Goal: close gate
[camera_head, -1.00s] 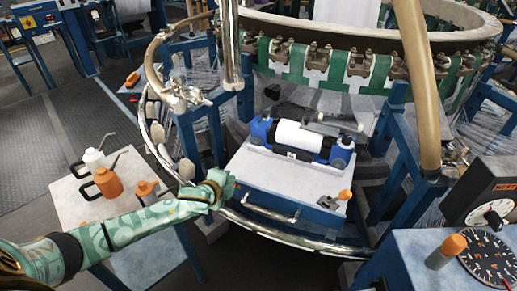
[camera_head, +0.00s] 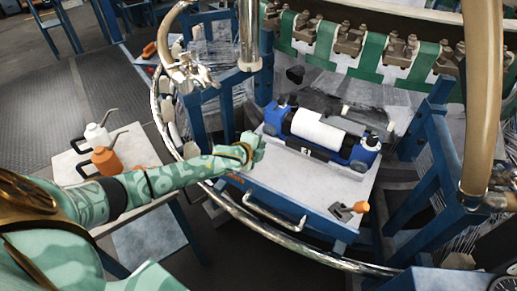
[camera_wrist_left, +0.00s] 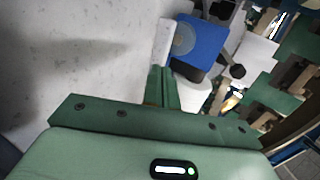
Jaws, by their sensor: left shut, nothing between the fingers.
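A curved chrome rail (camera_head: 265,228), perhaps the gate, sweeps around the front of the loom below the shuttle table. I cannot tell for sure which part is the gate, or whether it is open. My left gripper (camera_head: 257,146) is shut and empty, at the left edge of the shuttle table (camera_head: 285,192), with the rail passing below my forearm. In the left wrist view, the shut fingers (camera_wrist_left: 165,88) show over a pale surface, beside a blue part. Part of the rail is hidden behind my left arm. My right gripper is not in view.
A blue shuttle with a white roll (camera_head: 318,128) sits on the table, with an orange-topped knob (camera_head: 360,207) at its front right. A side table (camera_head: 68,164) at left holds oil cans (camera_head: 106,160). Blue posts and a tan pole (camera_head: 482,100) stand at right.

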